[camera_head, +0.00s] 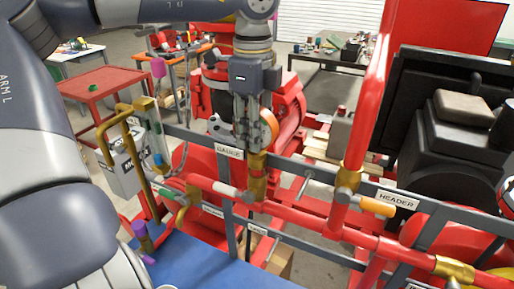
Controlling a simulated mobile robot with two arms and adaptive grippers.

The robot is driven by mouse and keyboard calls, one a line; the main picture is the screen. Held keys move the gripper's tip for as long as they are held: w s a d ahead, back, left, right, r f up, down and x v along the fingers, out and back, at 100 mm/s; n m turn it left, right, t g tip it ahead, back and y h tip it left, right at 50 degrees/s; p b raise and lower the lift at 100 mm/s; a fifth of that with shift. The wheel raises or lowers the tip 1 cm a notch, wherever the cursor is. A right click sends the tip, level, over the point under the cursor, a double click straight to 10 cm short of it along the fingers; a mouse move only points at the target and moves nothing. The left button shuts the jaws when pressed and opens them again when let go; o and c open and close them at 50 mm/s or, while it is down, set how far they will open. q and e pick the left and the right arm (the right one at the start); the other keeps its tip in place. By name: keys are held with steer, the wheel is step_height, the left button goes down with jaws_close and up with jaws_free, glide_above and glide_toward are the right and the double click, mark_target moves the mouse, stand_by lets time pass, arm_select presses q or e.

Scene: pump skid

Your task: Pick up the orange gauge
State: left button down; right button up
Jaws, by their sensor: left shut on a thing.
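The orange gauge (269,124) shows as a round edge at the right side of my left gripper, above a brass fitting on the red pipe. My left gripper (249,142) points down from the top of the view and is shut on the gauge. Its fingers hide most of the gauge. The gauge is right above the brass fitting (257,163); I cannot tell whether they touch. My right gripper is not in view.
A red pipe (215,188) runs across a grey frame bearing a GAUGE label (229,152) and a HEADER label (396,199). A tall red pipe (370,90) rises right of the gripper. A blue surface (195,263) lies below. A red cart (104,83) stands behind left.

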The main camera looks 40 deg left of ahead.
arm_select(q)
steer(key=shift+r, duration=0.1)
steer(key=shift+w+a+r+b, duration=0.1)
steer(key=shift+r+b, duration=0.4)
steer(key=shift+b, duration=0.15)
step_height(320, 180, up, 2)
steer(key=shift+r+b, duration=0.1)
steer(key=shift+b, duration=0.75)
steer(key=s+d+b, duration=0.2)
steer(key=s+b, duration=0.1)
steer(key=s, duration=0.5)
steer(key=s+d+r+b, duration=0.1)
steer(key=s+d+b, duration=0.1)
steer(key=s+b, duration=0.2)
steer(key=shift+s+d+r, duration=0.2)
steer(key=shift+s+r, duration=0.1)
steer(key=shift+s, duration=1.55)
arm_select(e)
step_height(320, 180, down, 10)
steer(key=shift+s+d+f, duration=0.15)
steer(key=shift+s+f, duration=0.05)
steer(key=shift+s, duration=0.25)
